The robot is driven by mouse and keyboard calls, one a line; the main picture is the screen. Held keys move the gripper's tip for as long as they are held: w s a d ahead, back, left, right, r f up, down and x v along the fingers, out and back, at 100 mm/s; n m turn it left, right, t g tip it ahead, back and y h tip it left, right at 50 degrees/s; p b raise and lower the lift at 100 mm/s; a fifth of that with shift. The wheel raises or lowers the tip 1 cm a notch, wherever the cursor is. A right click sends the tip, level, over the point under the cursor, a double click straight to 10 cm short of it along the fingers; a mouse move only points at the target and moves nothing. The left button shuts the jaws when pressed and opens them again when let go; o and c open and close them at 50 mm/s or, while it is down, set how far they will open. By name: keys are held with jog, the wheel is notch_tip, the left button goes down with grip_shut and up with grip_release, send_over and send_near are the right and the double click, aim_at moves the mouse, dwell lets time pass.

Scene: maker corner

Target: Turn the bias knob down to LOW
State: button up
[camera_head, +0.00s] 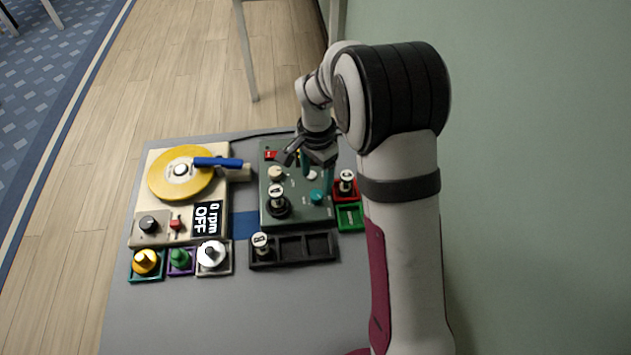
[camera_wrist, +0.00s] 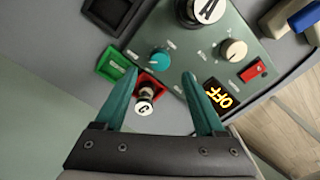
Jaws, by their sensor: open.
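The green panel (camera_head: 292,213) carries a teal knob (camera_head: 317,196) and a cream knob (camera_head: 277,174). In the wrist view the teal knob (camera_wrist: 160,57) shows just beyond and between my fingertips, and the cream knob (camera_wrist: 233,49) is to the right. The panel's lettering is too small to read, so I cannot tell which knob is the bias knob or where LOW is. My gripper (camera_head: 312,157) is over the panel's far right part. In the wrist view my gripper (camera_wrist: 159,74) is open, with nothing held.
A capped piece marked G (camera_wrist: 145,103) stands in a red tray beside a green tray (camera_wrist: 113,66). A red switch (camera_wrist: 252,70) and an OFF display (camera_wrist: 221,95) are on the panel. A turntable unit (camera_head: 147,240) is left.

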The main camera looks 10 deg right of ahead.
aim_at(316, 194)
notch_tip(316, 194, down, 6)
jog(key=shift+r, duration=0.15)
grip_shut()
dwell(0.4)
